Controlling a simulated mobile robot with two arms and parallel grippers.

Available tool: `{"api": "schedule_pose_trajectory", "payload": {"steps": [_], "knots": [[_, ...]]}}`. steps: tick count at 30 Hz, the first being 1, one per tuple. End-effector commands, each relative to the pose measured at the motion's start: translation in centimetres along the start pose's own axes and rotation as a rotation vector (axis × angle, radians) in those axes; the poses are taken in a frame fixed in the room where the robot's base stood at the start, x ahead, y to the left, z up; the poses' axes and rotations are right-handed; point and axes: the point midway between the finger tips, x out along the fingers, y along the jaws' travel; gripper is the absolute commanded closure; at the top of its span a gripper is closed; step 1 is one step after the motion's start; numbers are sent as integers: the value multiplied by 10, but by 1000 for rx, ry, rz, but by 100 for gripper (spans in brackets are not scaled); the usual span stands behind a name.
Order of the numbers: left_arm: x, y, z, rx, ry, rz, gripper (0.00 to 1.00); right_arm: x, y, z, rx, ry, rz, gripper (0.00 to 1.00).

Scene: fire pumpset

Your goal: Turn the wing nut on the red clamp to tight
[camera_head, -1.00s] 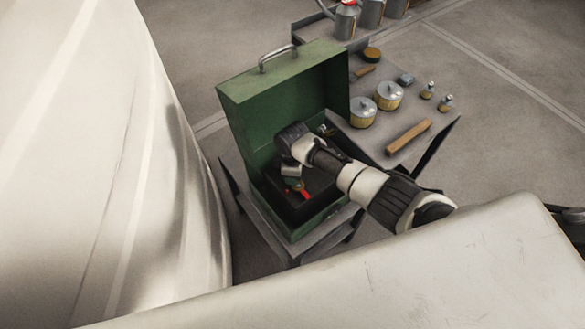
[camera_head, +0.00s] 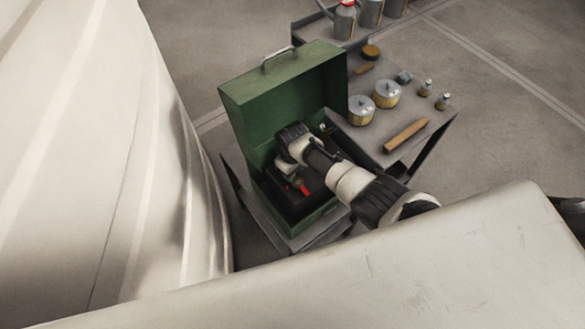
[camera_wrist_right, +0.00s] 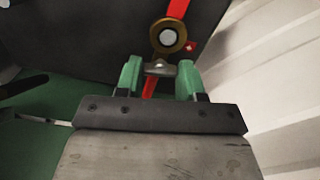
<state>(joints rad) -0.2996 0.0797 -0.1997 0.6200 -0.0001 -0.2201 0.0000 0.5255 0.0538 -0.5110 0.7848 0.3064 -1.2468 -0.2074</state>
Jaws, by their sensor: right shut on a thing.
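The red clamp (camera_wrist_right: 178,8) is a red band running across a dark surface in the right wrist view. A brass ring with a grey centre (camera_wrist_right: 168,37) sits on it. The small grey wing nut (camera_wrist_right: 159,68) is just below the ring, between the green fingertips of my right gripper (camera_wrist_right: 160,78), which is shut on it. In the head view, a bit of the red clamp (camera_head: 304,188) shows inside the open green box (camera_head: 262,102), below my right wrist. My right arm hides much of the box's inside, and the fingertips are hard to make out there. My left gripper is not in view.
The green box stands on a grey table (camera_head: 395,140). To its right are two round filters (camera_head: 361,110), a wooden-looking bar (camera_head: 407,135), a brush and small bottles. Metal cans (camera_head: 344,20) stand at the back. The box's raised lid is close behind my wrist.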

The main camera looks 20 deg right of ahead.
Motion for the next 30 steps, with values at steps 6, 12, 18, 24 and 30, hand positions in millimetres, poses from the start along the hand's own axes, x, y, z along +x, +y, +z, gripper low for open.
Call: {"api": "schedule_pose_trajectory", "payload": {"steps": [6, 12, 18, 24, 30], "knots": [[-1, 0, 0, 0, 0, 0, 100, -1, 0, -1, 12, 2, 0, 86], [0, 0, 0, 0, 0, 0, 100, -1, 0, -1, 11, 2, 0, 86], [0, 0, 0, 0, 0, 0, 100, -1, 0, -1, 11, 2, 0, 40], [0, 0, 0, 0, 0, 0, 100, 0, 0, 0, 11, 1, 0, 36], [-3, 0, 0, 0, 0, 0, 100, -6, 0, 0, 10, 1, 0, 36]]}}
